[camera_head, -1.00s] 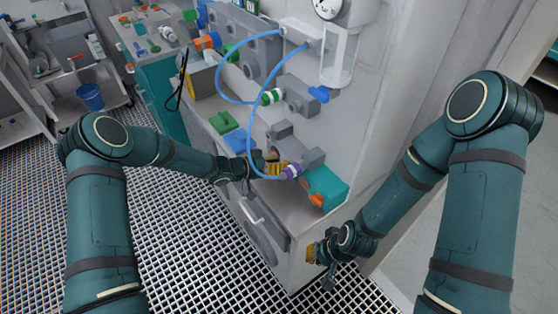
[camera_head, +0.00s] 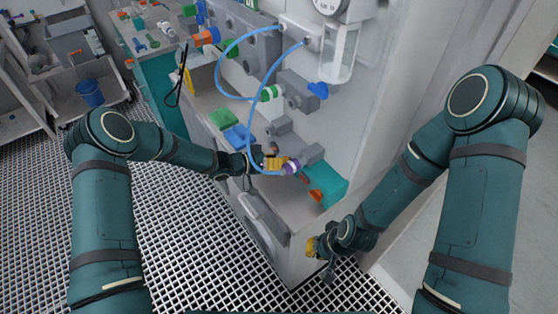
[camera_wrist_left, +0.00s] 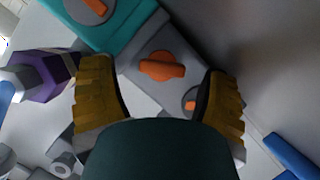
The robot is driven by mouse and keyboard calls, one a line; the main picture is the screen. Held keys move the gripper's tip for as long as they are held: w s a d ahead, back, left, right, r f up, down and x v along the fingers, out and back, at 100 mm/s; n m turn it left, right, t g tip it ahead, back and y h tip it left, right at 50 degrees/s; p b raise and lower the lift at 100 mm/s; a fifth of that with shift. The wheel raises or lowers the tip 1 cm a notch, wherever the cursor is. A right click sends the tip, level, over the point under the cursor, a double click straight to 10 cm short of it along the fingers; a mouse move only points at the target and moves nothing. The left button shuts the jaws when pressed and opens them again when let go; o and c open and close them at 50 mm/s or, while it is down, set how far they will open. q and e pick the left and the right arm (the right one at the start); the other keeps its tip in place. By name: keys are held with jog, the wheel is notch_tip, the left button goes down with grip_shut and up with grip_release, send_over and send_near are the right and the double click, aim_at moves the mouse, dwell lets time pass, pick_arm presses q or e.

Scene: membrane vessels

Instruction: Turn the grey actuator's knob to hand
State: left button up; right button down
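The grey actuator (camera_wrist_left: 150,50) shows in the left wrist view as a grey box with a raised orange knob (camera_wrist_left: 161,67) on its face. The knob's bar lies roughly crosswise in that picture. My left gripper (camera_wrist_left: 162,98) is open, its yellow fingers wide apart, one to each side of the knob and not touching it. In the head view my left gripper (camera_head: 268,163) is at the bench beside a purple collar (camera_head: 292,167) and covers much of what is behind it. My right gripper (camera_head: 314,247) hangs low before the cabinet; its finger gap is unclear.
A teal box (camera_head: 327,184) with an orange knob stands next to the grey actuator. A blue hose (camera_head: 250,140) loops down close to my left gripper. A smaller orange part (camera_wrist_left: 190,100) shows near the right finger. Green and blue blocks (camera_head: 238,135) lie on the bench.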

pick_arm(q)
jog(key=shift+a, duration=0.15)
jog(key=v, duration=1.2)
